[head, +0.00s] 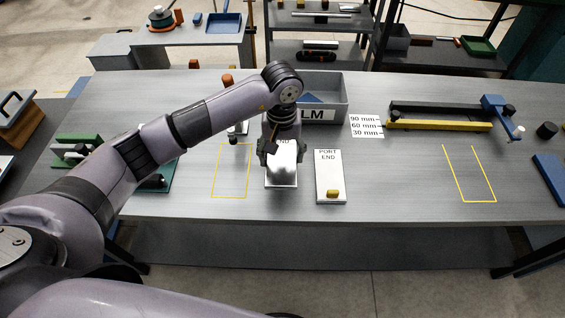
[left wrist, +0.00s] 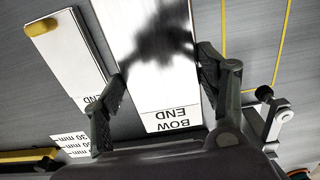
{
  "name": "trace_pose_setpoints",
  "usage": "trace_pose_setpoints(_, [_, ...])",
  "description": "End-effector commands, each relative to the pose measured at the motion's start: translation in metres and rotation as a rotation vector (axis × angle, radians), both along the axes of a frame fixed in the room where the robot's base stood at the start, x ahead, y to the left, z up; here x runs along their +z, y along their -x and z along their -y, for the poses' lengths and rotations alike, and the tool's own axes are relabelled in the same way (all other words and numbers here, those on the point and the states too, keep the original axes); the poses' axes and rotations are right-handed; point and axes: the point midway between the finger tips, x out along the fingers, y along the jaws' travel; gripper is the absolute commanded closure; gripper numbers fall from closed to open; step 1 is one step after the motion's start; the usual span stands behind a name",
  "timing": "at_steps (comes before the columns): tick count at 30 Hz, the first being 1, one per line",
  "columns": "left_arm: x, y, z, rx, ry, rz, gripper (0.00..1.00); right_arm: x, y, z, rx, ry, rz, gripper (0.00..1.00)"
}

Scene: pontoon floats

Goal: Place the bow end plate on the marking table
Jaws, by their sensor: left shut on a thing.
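The bow end plate (head: 283,174) is a white rectangular plate in the middle of the marking table (head: 400,190). In the left wrist view its label reads BOW END, and the plate (left wrist: 160,75) lies between my fingers. My left gripper (head: 282,152) is over its far, labelled end and is shut on it, one finger at each long edge in the left wrist view (left wrist: 163,95). I cannot tell whether the plate touches the tabletop. The port end plate (head: 328,168) lies just to its right with a yellow knob on it. My right gripper is not in view.
A yellow outline (head: 231,170) is on the tabletop left of the plate, and another (head: 470,174) is far right. Behind is a grey bin (head: 335,92). A black and yellow gauge (head: 440,120) lies at back right, a green fixture (head: 75,150) at left. The right-centre is clear.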

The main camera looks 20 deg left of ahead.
Motion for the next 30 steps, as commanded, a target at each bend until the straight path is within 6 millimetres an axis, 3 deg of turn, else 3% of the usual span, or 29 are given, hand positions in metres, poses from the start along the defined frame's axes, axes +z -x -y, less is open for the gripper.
trace_pose_setpoints(16, [-0.060,0.001,0.001,0.001,0.002,-0.002,0.67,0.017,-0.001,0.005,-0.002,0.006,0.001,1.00])
trace_pose_setpoints(28, [-0.067,0.000,0.000,-0.002,0.000,0.002,0.67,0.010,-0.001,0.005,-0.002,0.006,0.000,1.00])
trace_pose_setpoints(29, [-0.066,0.000,0.000,-0.001,0.001,0.001,0.32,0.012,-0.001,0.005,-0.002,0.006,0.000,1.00])
trace_pose_setpoints(30, [-0.065,0.000,0.000,-0.001,0.001,0.001,0.29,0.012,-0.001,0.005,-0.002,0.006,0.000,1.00])
